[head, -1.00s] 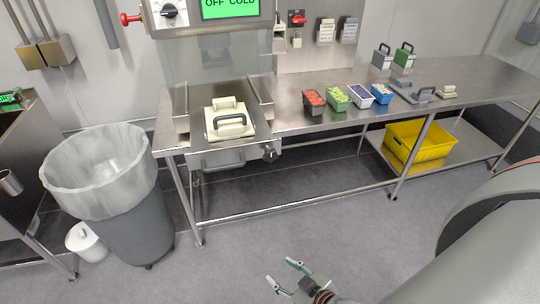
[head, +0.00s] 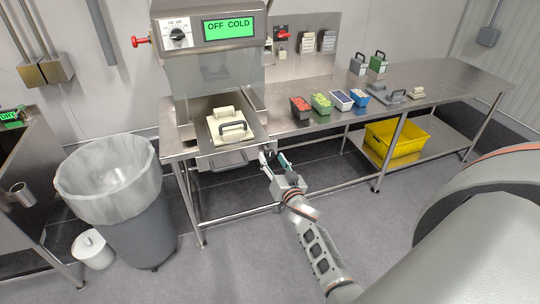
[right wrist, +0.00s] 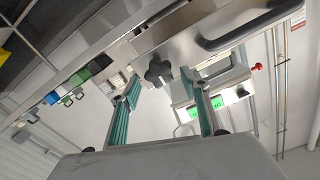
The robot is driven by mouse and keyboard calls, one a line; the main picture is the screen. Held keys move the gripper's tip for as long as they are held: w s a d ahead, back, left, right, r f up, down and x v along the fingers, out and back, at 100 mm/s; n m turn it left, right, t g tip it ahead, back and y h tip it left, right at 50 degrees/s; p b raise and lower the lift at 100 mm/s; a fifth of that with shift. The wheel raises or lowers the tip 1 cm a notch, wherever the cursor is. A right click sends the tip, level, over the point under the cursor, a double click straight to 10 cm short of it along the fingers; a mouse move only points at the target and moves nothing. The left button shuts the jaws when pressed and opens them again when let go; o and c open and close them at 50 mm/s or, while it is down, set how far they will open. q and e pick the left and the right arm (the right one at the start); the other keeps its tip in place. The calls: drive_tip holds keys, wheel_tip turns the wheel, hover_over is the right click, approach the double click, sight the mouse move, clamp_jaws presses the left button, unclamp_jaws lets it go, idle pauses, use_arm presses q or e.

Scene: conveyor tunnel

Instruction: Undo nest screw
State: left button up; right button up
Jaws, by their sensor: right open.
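The nest screw is a black lobed knob (right wrist: 158,73) on the steel front below the machine's nest, seen in the right wrist view. In the head view it is mostly hidden by my right gripper (head: 273,160). That gripper is open, with its teal-padded fingers pointing at the bench front. In the right wrist view the knob shows in the gap between the fingertips (right wrist: 161,84); I cannot tell whether they touch it. My left gripper is not in view.
The machine's display (head: 229,29) reads "OFF COLD". A dark drawer-like handle (right wrist: 240,32) is beside the knob. Small filled tubs (head: 321,104) stand on the bench (head: 420,76). A yellow crate (head: 394,141) is on the lower shelf. A lined bin (head: 108,180) stands at left.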

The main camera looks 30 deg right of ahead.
sight(270, 155)
drive_tip(key=shift+x, duration=1.15)
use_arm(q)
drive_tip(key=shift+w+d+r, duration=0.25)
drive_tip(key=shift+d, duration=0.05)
use_arm(e)
drive_tip(key=shift+w+d, duration=0.15)
drive_tip(key=shift+w, duration=0.25)
drive_tip(key=c, duration=1.1)
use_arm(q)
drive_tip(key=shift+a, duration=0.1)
